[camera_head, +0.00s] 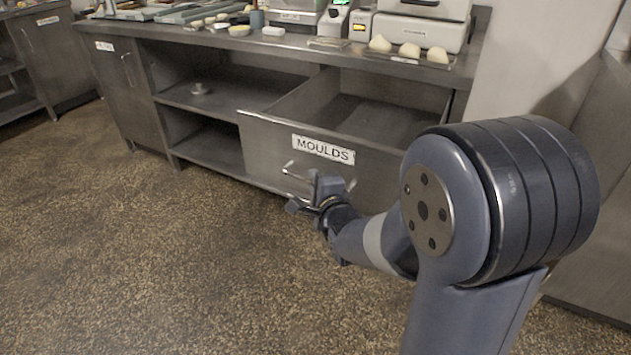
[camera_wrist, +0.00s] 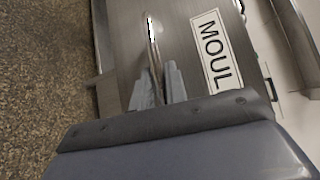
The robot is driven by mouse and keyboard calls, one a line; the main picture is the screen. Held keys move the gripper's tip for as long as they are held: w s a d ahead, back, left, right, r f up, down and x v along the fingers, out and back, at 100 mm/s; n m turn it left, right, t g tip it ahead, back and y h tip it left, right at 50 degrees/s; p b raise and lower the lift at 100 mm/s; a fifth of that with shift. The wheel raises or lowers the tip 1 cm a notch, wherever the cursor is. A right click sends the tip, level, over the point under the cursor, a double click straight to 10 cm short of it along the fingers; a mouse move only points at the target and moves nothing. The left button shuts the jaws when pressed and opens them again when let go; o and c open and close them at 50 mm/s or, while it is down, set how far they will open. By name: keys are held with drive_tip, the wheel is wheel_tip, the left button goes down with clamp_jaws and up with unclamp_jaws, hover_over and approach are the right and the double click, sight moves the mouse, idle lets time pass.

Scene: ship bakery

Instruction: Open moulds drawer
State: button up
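The moulds drawer, with a grey metal front (camera_head: 265,145) and a white "MOULDS" label (camera_head: 323,149), stands pulled out from the counter. Its inside shows from above, and the part I see looks empty. Its bar handle (camera_head: 296,174) is below the label; in the wrist view the handle (camera_wrist: 152,42) runs down between my fingers. My gripper (camera_head: 310,192) is at the handle, with a finger close on each side of the bar in the wrist view (camera_wrist: 160,85). It looks shut on the handle. My arm hides the drawer front's lower right part.
The counter top (camera_head: 300,42) above holds several pale dough pieces (camera_head: 409,50), bowls and machines. Open shelves (camera_head: 215,100) and a closed cupboard door (camera_head: 128,95) are left of the drawer. The speckled floor (camera_head: 150,250) in front is clear.

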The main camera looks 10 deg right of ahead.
drive_tip(key=o, duration=0.3)
drive_tip(key=shift+o, duration=0.2)
drive_tip(key=p+v, duration=0.1)
drive_tip(key=v, duration=1)
drive_tip(key=shift+p, duration=0.4)
drive_tip(key=shift+w, duration=0.15)
drive_tip(key=b+x, duration=0.1)
drive_tip(key=x, duration=1)
drive_tip(key=shift+b, duration=0.4)
drive_tip(key=shift+w+d, duration=0.1)
drive_tip(key=shift+d, duration=0.05)
